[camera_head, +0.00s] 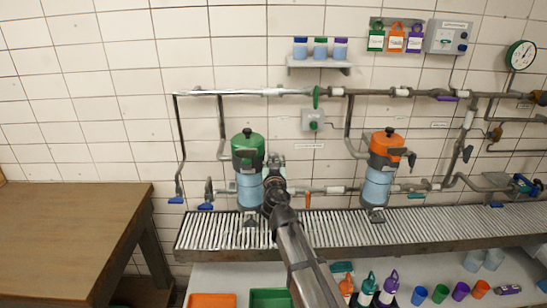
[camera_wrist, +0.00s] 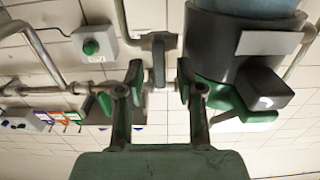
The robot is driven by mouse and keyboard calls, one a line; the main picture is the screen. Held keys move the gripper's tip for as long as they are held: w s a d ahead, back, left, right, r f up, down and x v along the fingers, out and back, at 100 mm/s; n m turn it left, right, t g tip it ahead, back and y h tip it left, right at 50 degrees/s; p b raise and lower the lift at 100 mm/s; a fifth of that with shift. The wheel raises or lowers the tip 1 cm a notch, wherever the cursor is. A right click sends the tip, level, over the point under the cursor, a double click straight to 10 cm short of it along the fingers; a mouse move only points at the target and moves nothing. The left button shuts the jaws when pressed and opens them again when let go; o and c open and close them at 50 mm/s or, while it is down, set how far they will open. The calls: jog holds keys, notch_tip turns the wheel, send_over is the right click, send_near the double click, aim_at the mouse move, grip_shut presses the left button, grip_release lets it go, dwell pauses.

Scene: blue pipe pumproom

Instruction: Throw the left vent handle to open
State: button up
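The left vessel (camera_head: 249,185) has a green cap (camera_head: 246,148) and a blue body. It stands on the slatted rack. Two blue lever handles (camera_head: 176,200) (camera_head: 206,206) hang at the pipe ends left of it. I cannot tell which handle is the left vent handle. My gripper (camera_head: 275,162) is just right of the green cap in the head view. In the wrist view, which is upside down, my gripper (camera_wrist: 160,92) is open with its fingers apart. A grey pipe fitting (camera_wrist: 157,62) shows between and beyond them; I see no grip on it. My gripper hides part of the vessel's right side.
A second vessel (camera_head: 379,170) with an orange cap stands to the right. Grey pipes (camera_head: 245,92) run along the tiled wall, with a green-button box (camera_head: 312,120) below them. A brown table (camera_head: 70,230) is at the left. Trays and bottles sit below the rack (camera_head: 340,228).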

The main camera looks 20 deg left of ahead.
jog(key=shift+w+a, duration=0.25)
jog(key=shift+w, duration=0.3)
grip_shut()
